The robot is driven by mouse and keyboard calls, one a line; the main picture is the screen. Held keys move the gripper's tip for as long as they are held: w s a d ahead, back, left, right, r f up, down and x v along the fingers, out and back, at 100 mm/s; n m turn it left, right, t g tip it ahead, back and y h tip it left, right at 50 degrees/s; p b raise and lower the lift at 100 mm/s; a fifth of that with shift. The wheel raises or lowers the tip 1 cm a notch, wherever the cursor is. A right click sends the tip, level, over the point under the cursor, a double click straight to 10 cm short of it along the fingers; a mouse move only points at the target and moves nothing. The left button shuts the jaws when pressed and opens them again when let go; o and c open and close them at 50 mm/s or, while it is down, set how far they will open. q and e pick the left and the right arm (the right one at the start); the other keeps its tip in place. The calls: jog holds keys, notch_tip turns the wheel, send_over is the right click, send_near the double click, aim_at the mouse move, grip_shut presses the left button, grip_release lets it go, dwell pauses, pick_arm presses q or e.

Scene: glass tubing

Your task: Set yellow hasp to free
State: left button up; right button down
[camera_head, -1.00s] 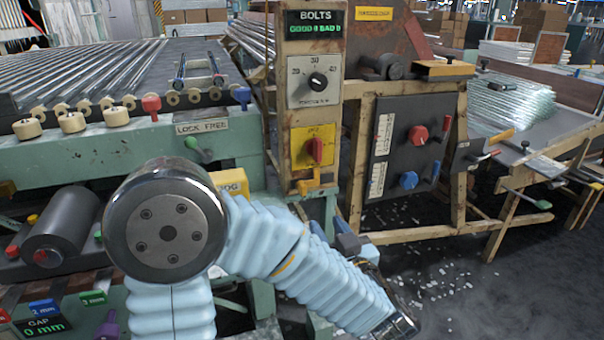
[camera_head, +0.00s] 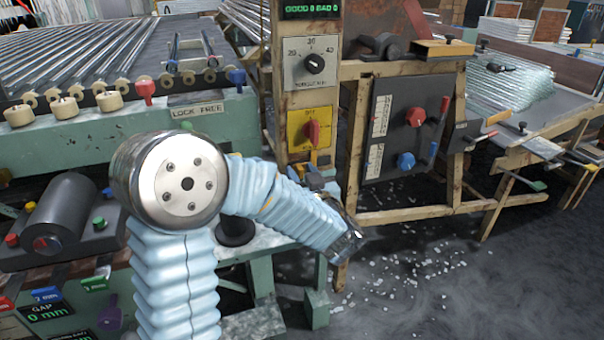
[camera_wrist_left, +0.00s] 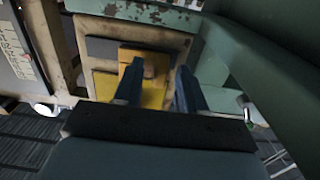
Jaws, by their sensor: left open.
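A yellow fitting, which looks like the hasp, shows in the left wrist view (camera_wrist_left: 151,66) as a raised block on a yellow plate, just ahead of my fingers. In the head view only a sliver of yellow (camera_head: 318,158) shows below the red knob, behind my gripper. My left gripper (camera_head: 316,180) is close in front of the post there. In the left wrist view its two dark blue fingers (camera_wrist_left: 159,88) are apart, with the fitting beyond the gap. I cannot tell whether they touch it. My right gripper is not in view.
The post carries a red knob (camera_head: 313,131) on a yellow plate and a dial (camera_head: 315,63) above. A green beam with a LOCK FREE label (camera_head: 199,109) lies left. A panel with red and blue knobs (camera_head: 406,130) stands right. Glass bits litter the floor (camera_head: 420,275).

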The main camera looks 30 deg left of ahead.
pick_arm(q)
grip_shut()
jog(key=shift+s+a, duration=0.1)
dwell(0.3)
jog(key=shift+s+a, duration=0.25)
grip_release()
jog(key=v, duration=1.4)
jog(key=shift+b, duration=0.45)
